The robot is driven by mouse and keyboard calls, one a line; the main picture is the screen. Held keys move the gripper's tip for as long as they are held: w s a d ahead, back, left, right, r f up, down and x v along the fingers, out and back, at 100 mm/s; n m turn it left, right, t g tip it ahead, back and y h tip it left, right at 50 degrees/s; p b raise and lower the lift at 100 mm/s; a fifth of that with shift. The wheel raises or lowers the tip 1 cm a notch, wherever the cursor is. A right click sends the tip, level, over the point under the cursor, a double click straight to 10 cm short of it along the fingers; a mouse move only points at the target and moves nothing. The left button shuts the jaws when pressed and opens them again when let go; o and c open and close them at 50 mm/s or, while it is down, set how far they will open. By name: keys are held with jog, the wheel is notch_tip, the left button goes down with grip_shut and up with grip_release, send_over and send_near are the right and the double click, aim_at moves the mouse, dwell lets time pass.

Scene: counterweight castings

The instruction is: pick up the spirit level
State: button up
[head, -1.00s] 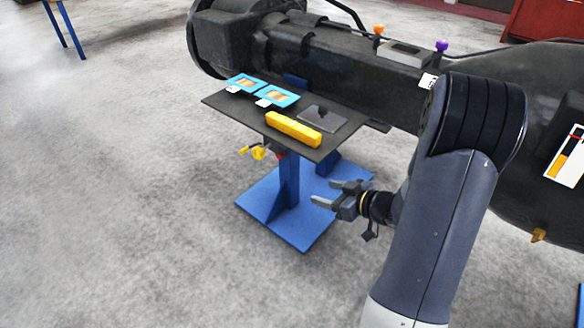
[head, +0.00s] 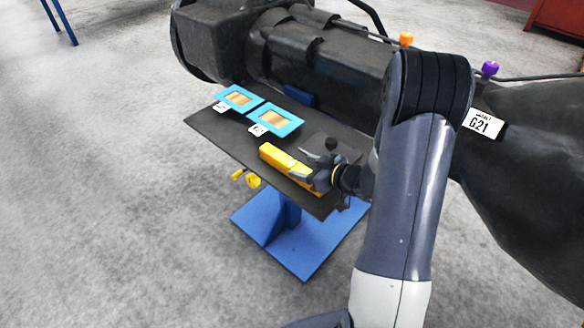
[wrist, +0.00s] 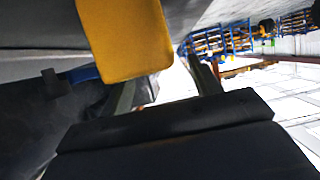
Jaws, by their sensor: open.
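The spirit level, a yellow bar (head: 275,158), lies on the dark shelf (head: 215,127) near its front edge. My gripper (head: 306,167) is open at the bar's right part, and its fingers hide some of it in the head view. In the wrist view one end of the spirit level (wrist: 124,40) fills the upper middle, close in front of my gripper (wrist: 165,85). Its end reaches towards the gap between the two fingers. I cannot tell whether the fingers touch it.
Two blue-framed cards (head: 275,118) with white tags lie on the shelf left of the bar. A dark plate with a black knob (head: 330,144) sits just behind the gripper. A large black casting (head: 340,55) stands close behind the shelf. A blue stand (head: 285,250) is below.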

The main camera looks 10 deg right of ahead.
aim_at(292, 164)
jog(key=shift+x, duration=1.6)
jog(key=shift+c, duration=0.2)
jog(key=shift+r, duration=0.1)
jog(key=c, duration=1.3)
jog(key=shift+o, duration=0.2)
